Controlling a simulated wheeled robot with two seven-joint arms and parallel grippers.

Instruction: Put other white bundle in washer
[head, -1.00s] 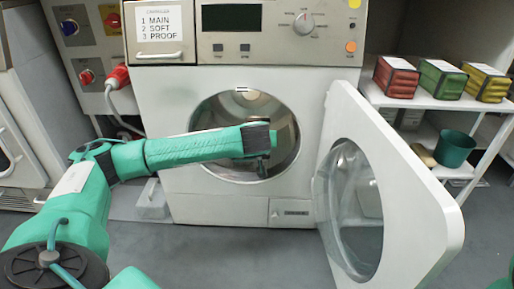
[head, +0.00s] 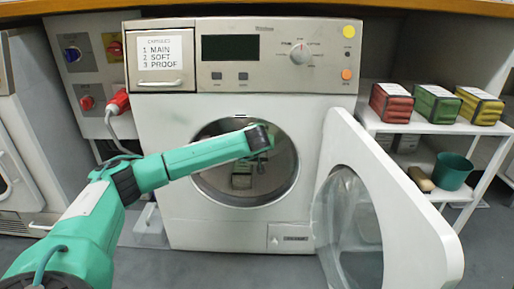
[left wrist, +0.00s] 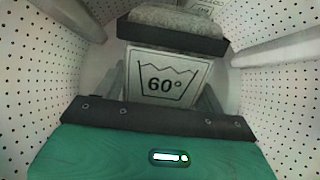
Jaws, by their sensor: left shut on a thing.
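The washer (head: 180,215) stands in front of me with its round door (head: 440,240) swung open to the right. My left arm reaches through the opening, and my left gripper (head: 250,172) is inside the drum (head: 212,178). In the left wrist view the gripper (left wrist: 165,85) is shut on a bundle (left wrist: 180,18). The bundle looks pale grey-white, with a dark band and a white label reading 60°. Perforated drum walls surround it. A bit of another white label shows behind it at the top edge; what it belongs to is hidden. My right gripper is out of view.
A white shelf (head: 420,127) at the right holds red (head: 391,103), green (head: 438,104) and yellow (head: 480,105) bundles. A green bucket (head: 453,171) stands on its lower level. The open door fills the space right of the drum opening.

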